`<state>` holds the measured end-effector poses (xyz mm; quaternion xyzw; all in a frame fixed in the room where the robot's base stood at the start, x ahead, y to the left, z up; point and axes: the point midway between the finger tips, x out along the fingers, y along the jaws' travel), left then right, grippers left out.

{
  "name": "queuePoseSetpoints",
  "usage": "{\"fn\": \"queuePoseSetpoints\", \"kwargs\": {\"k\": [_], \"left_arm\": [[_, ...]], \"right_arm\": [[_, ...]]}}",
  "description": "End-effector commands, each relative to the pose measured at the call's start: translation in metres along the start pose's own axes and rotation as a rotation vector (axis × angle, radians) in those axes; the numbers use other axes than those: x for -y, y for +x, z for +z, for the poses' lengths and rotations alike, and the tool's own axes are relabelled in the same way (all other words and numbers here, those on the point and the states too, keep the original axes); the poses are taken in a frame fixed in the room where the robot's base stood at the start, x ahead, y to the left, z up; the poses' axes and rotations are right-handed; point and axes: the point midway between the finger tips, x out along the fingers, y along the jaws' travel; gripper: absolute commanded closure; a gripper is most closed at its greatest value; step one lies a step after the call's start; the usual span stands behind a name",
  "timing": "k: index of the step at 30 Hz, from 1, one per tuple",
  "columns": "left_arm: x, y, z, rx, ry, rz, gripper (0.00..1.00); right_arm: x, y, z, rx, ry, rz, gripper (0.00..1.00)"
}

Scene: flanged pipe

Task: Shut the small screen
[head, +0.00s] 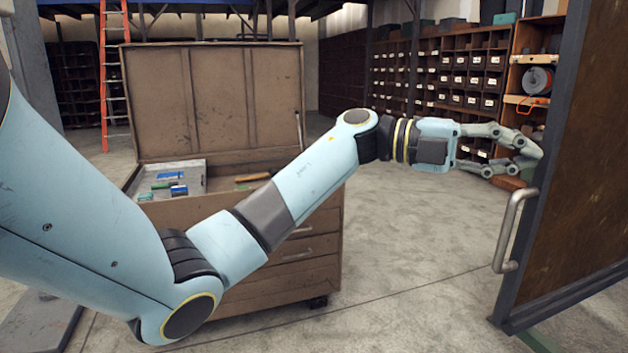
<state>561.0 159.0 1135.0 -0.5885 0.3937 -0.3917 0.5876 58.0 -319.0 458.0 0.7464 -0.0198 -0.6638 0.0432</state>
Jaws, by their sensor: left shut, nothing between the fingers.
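The small screen (590,190) stands at the right edge of the head view. It is a brown panel in a dark metal frame, cut off by the picture's edge. A grey bar handle (508,230) sits on its left frame post. My left arm reaches across from the left, and my left gripper (532,158) is shut and empty. Its fingertips are just above the handle, close to the frame post; I cannot tell whether they touch it. My right gripper is not in view.
A brown tool chest (285,255) with its lid up stands behind my left arm, holding a tray of small items. Shelves with labelled bins (450,75) line the back right. An orange ladder (115,75) stands at the back left. The concrete floor between chest and screen is clear.

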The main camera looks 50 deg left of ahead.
Motion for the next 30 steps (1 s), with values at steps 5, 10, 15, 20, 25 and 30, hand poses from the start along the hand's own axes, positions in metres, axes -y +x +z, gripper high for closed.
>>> {"fn": "queuePoseSetpoints", "kwargs": {"k": [5, 10, 15, 20, 25, 30], "left_arm": [[-0.001, 0.019, 0.019, 0.0, 0.0, -0.002, 1.0], [-0.001, 0.028, 0.028, -0.001, 0.001, 0.0, 1.0], [-0.001, 0.03, 0.031, 0.001, 0.001, 0.0, 1.0], [0.0, 0.03, 0.031, 0.003, 0.001, 0.0, 1.0], [0.0, 0.03, 0.031, 0.005, 0.001, 0.0, 1.0], [-0.001, 0.029, 0.032, 0.006, 0.001, 0.001, 1.0]], "right_arm": [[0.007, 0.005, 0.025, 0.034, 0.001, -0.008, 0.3], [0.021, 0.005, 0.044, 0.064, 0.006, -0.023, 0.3], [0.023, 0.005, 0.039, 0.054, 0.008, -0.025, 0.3], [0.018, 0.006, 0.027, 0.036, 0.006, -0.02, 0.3], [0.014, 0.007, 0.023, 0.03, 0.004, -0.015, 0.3], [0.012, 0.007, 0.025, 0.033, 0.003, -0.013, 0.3]]}}
